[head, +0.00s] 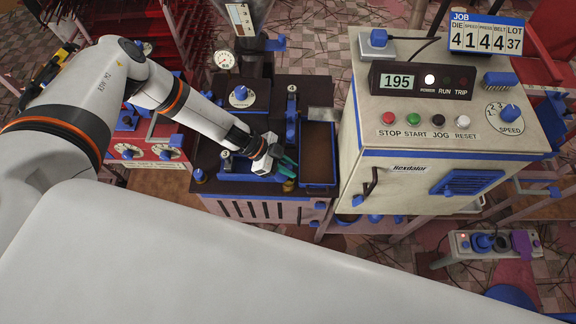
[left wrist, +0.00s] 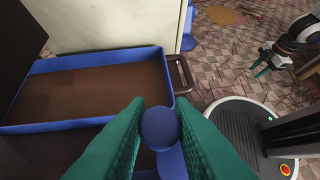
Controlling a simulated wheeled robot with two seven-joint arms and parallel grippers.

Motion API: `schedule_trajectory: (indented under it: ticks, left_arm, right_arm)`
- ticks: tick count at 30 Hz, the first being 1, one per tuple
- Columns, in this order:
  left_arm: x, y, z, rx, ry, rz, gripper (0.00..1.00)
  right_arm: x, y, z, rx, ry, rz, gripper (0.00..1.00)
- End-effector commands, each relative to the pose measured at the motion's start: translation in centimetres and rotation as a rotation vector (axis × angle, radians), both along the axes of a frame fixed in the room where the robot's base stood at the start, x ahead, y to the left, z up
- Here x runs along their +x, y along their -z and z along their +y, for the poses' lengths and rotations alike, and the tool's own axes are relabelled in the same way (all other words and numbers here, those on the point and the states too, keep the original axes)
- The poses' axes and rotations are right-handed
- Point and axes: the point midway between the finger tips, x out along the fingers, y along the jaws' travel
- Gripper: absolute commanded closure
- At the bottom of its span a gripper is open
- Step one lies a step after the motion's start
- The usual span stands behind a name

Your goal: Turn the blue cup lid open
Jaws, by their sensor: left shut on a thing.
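My left gripper (head: 287,166) reaches down over the dark top of the machine, beside its blue-rimmed tray. In the left wrist view its green fingers (left wrist: 158,130) are shut on a round blue knob (left wrist: 159,128), which looks like part of the blue cup lid. More blue surface (left wrist: 172,163) shows just below the knob. The fingers hide most of the lid and cup, and in the head view the gripper covers them. I cannot tell how far the lid is turned. My right gripper (left wrist: 273,64) hangs far off at the upper right, with its teal fingers apart and empty.
The blue-rimmed tray (head: 319,184) is close to the left gripper; its brown floor is empty. A cream control cabinet (head: 445,160) with a brown handle (head: 370,187) stands to the right. A dial post (head: 240,95) and a blue-knobbed lever (head: 291,120) stand behind.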

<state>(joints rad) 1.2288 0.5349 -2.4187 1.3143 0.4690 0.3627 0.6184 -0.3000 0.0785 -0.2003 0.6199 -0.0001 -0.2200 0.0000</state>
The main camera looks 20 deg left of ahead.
Motion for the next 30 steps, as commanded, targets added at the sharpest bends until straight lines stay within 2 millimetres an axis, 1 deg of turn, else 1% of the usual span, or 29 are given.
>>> schedule_trajectory:
  ticks: [11, 12, 14, 15, 25, 28, 30]
  left_arm:
    - [0.2, -0.1, -0.1, -0.001, 0.003, -0.004, 1.00]
    - [0.2, -0.1, -0.1, -0.001, 0.002, -0.004, 0.74]
    - [0.2, -0.1, -0.1, -0.001, 0.002, -0.004, 0.64]
    - [0.2, -0.1, -0.1, -0.001, 0.002, -0.004, 0.58]
    - [0.1, -0.2, 0.1, 0.000, 0.002, -0.002, 0.57]
    - [0.0, -0.9, 0.9, 0.000, 0.001, -0.002, 0.57]
    - [0.0, -1.7, 1.7, 0.000, 0.000, -0.003, 0.57]
  right_arm:
    - [0.0, 0.0, 0.0, -0.001, 0.000, 0.000, 0.64]
    - [0.0, 0.0, -0.1, -0.001, 0.000, 0.000, 0.64]
    - [0.0, 0.0, -0.1, -0.001, 0.000, 0.000, 0.64]
    - [0.0, 0.0, -0.1, -0.001, 0.000, 0.000, 0.64]
    - [0.0, 0.0, -0.2, -0.002, 0.000, 0.001, 0.64]
    - [0.0, 0.0, -0.2, -0.002, 0.000, 0.001, 0.64]
    - [0.0, 0.0, -0.2, -0.002, 0.000, 0.001, 0.64]
